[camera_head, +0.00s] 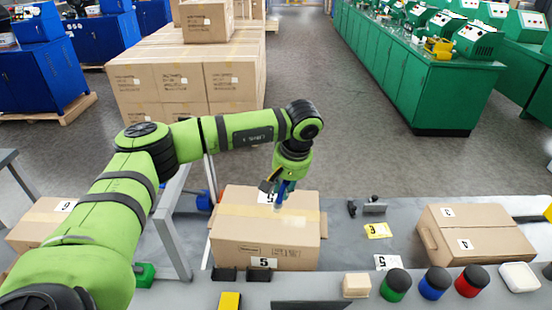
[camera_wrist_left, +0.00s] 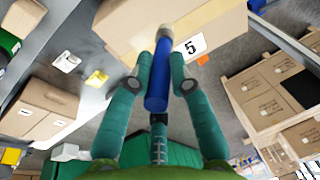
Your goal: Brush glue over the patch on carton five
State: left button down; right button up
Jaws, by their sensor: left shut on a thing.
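Carton five (camera_head: 240,245) is a closed brown box on the grey surface, with a "5" card (camera_head: 263,262) at its front and another 5 label on top, partly hidden by my gripper. My left gripper (camera_head: 283,183) is over its top, shut on a blue-handled brush (camera_head: 279,203) that points down. In the left wrist view, the blue brush (camera_wrist_left: 158,88) is between my fingers and its tip overlaps carton five (camera_wrist_left: 115,25), near the 5 label (camera_wrist_left: 189,46). I cannot tell whether the tip touches. I cannot make out the patch clearly. My right gripper is out of view.
A carton marked 4 (camera_head: 460,222) stands at the right, another carton (camera_head: 38,225) at the left. Along the front are a wooden block (camera_head: 356,285) and green (camera_head: 395,287), blue (camera_head: 434,285) and red (camera_head: 470,283) dark-topped jars. A yellow card (camera_head: 378,230) lies between the cartons.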

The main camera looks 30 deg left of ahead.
aim_at(276, 200)
pick_arm(q)
jog(key=shift+w+a+r+p, duration=0.15)
jog(key=shift+a+r, duration=0.2)
jog(key=shift+a, duration=0.15)
jog(key=shift+w+a+r+p, duration=0.15)
jog(key=shift+a+r, duration=0.15)
jog(key=shift+a, duration=0.2)
jog(key=shift+a+r+n, duration=0.1)
jog(key=shift+a+n, duration=0.25)
jog(key=shift+n, duration=0.05)
jog(key=shift+a+f, duration=0.15)
jog(key=shift+f, duration=0.05)
jog(key=x, duration=0.1)
jog(key=b+x, duration=0.2)
jog(key=shift+w+d+f, duration=0.15)
jog(key=shift+d+f, duration=0.1)
jog(key=shift+d, duration=0.05)
jog(key=shift+f+b, duration=0.7)
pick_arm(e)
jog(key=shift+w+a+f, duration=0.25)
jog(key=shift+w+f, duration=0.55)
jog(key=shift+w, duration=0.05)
